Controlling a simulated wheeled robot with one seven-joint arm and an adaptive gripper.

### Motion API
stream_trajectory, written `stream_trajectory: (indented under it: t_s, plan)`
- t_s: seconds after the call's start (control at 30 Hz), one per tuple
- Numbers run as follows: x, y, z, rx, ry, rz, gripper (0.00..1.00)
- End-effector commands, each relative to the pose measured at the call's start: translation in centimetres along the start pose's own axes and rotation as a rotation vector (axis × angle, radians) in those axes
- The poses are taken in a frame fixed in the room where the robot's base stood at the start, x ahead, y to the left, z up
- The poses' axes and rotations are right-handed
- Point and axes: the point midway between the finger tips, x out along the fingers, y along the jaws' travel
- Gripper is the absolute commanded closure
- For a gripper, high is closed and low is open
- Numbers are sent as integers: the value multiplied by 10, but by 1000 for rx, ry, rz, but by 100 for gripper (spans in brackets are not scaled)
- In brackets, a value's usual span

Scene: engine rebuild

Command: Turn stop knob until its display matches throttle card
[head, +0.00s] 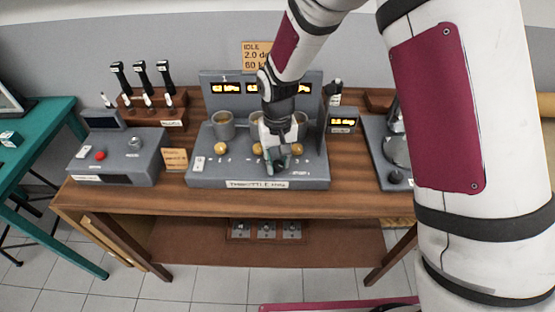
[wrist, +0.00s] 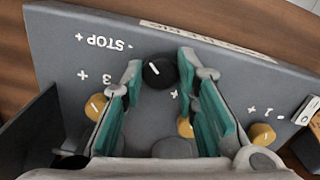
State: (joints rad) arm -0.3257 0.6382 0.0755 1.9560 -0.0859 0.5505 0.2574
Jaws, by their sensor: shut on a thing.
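The throttle rig (head: 215,178) is a grey console with a sloped panel on the wooden bench. In the wrist view its STOP lettering (wrist: 103,42) appears upside down, and the black stop knob (wrist: 159,72) with a white pointer line lies between my fingertips. My gripper (wrist: 160,70) has teal finger pads and is shut on this knob. In the head view my gripper (head: 276,165) reaches down onto the panel and hides the knob. The throttle card (head: 256,52) stands behind, partly covered by my arm; "IDLE", "2.0" and "60" show. A small display (head: 342,122) reads in deg, digits unclear.
Brass knobs (head: 221,149) sit along the panel, one close to each finger in the wrist view. Metal cups (head: 223,125) and lit displays (head: 226,88) stand behind them. A grey box with a red button (head: 100,155) is at left, a lever rack (head: 150,108) behind it.

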Motion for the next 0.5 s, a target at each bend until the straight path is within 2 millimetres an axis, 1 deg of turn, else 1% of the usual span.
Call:
stream_trajectory:
  t_s: [0.2, 0.5]
  plan:
    - [1, 0, -1, -197, 1, -1, 100]
    - [0, 1, -1, -419, 2, 0, 100]
